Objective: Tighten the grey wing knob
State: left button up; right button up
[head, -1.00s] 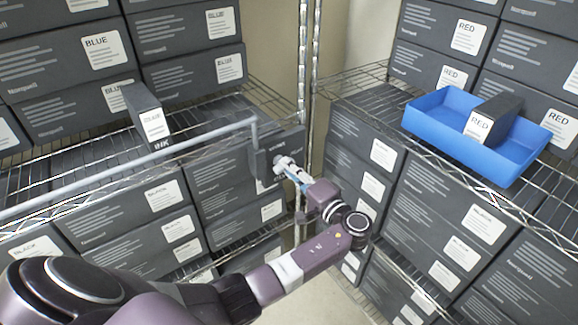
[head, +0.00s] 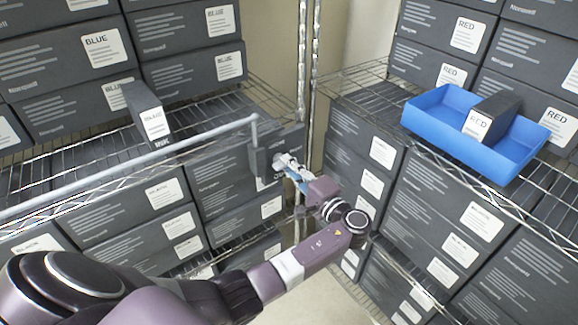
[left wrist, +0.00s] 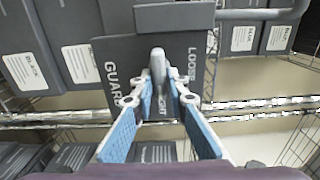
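The grey wing knob (left wrist: 158,62) stands out from a dark panel (left wrist: 118,62) in the left wrist view. The panel has white lettering, with GUARD on the left and LOOSE on the right; a shorter word below the knob is partly hidden. My left gripper (left wrist: 159,84) has its two blue-padded fingers on either side of the knob, with the tips drawn in close and apparently shut on it. In the head view my left gripper (head: 285,162) is at the panel (head: 258,162), and its fingers hide the knob. My right gripper is not in view.
A long grey bar (head: 130,165) runs from the panel along the left shelf's front. A dark box (head: 146,114) stands on that shelf. A blue tray (head: 430,121) holding a RED box (head: 492,118) sits on the right shelf. Metal posts (head: 308,60) stand behind the gripper.

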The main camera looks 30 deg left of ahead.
pick_arm(q)
jog(key=o, duration=0.3)
jog(key=shift+d, duration=0.1)
jog(key=v, duration=1.2)
jog(key=shift+w, duration=0.1)
